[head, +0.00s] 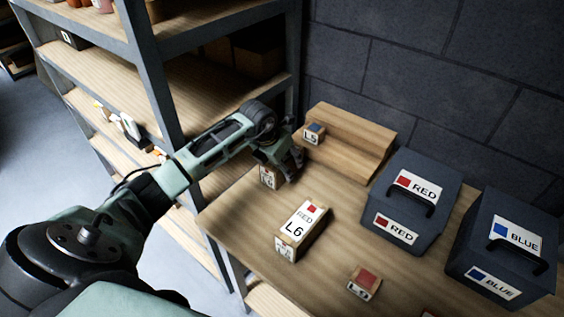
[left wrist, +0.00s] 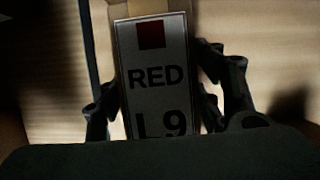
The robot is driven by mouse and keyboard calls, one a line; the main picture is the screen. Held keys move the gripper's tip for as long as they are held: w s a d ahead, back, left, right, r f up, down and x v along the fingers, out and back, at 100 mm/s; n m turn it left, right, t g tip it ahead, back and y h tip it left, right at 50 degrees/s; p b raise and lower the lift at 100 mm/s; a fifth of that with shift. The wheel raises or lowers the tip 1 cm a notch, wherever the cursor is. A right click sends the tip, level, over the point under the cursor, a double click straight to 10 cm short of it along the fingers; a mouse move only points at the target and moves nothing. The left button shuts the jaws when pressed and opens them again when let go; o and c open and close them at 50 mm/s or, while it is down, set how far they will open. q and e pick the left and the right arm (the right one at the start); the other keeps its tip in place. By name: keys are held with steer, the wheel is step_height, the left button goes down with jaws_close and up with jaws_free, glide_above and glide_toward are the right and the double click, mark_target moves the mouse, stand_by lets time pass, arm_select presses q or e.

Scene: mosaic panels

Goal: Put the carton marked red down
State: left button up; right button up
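A carton marked RED L9 (left wrist: 158,80) fills the middle of the left wrist view, with a red square above the word. My left gripper (left wrist: 165,105) has its fingers on both sides of the carton, close against it, and looks shut on it. In the head view my left gripper (head: 284,166) is over the table's left part, with the carton (head: 268,178) partly hidden under it. I cannot tell whether the carton touches the table. My right gripper is not in view.
The wooden table (head: 240,215) also holds a carton L6 (head: 302,229), a small red-topped carton (head: 364,284), a RED box (head: 412,205), a BLUE box (head: 508,245) and a wooden step (head: 350,145) with a carton L5 (head: 314,133). Shelving (head: 200,90) stands left.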

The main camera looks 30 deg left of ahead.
arm_select(q)
steer(key=shift+o, duration=0.6)
steer(key=shift+r, duration=0.15)
steer(key=shift+s+r, duration=0.1)
steer(key=shift+r, duration=0.2)
steer(key=b+v, duration=0.2)
steer(key=v, duration=0.9)
steer(key=shift+s+r, duration=0.1)
steer(key=shift+s, duration=0.05)
